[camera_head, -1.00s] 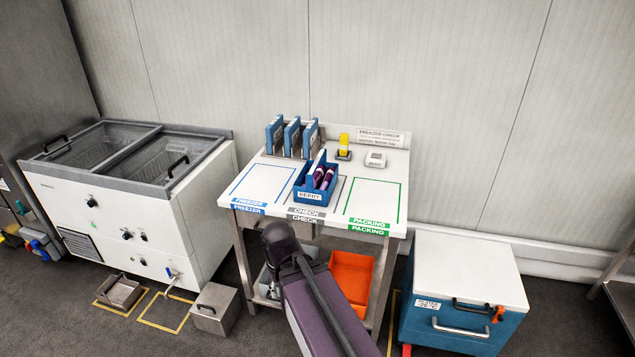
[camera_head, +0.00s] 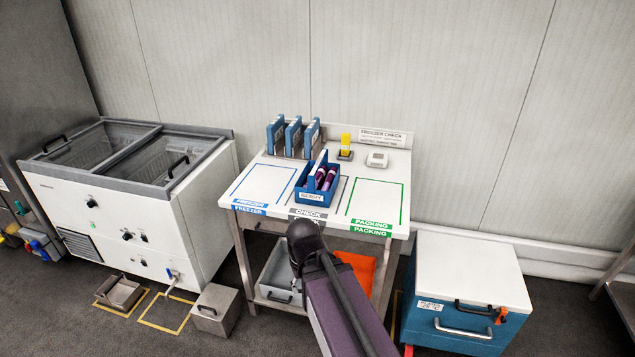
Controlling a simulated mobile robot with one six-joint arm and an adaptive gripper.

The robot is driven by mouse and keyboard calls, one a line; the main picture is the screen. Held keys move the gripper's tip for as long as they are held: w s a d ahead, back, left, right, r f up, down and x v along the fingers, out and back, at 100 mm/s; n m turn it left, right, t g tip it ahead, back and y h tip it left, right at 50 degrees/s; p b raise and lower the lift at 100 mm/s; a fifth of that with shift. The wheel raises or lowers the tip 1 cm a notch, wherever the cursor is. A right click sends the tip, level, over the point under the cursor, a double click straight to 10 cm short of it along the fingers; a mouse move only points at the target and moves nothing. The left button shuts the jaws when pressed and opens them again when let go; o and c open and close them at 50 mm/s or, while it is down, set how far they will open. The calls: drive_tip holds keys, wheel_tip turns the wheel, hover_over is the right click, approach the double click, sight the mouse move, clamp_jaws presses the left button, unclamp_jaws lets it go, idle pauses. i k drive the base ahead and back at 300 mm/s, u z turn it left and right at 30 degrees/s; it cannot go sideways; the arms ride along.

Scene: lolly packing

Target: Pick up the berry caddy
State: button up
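The berry caddy (camera_head: 311,197) is a blue open box with a label on its front and a tall handle. It stands upright on the middle CHECK area of the white table (camera_head: 250,168) and holds several purple lollies (camera_head: 325,178). My dark arm comes up from the bottom of the view, in front of the table. Its bent dark joint is below the CHECK label at the table's front edge, apart from the caddy. My gripper's fingers cannot be made out.
Blue upright holders (camera_head: 293,137) stand at the table's back left. A yellow device (camera_head: 345,146) and a small white device (camera_head: 377,160) stand at the back right. The FREEZER outline (camera_head: 262,184) and PACKING outline (camera_head: 374,200) are empty. A chest freezer (camera_head: 130,210) stands left, a blue cool box (camera_head: 465,290) right.

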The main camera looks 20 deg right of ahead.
sight(318, 176)
drive_tip(key=z, duration=0.05)
drive_tip(key=i, duration=1)
drive_tip(key=u, duration=0.05)
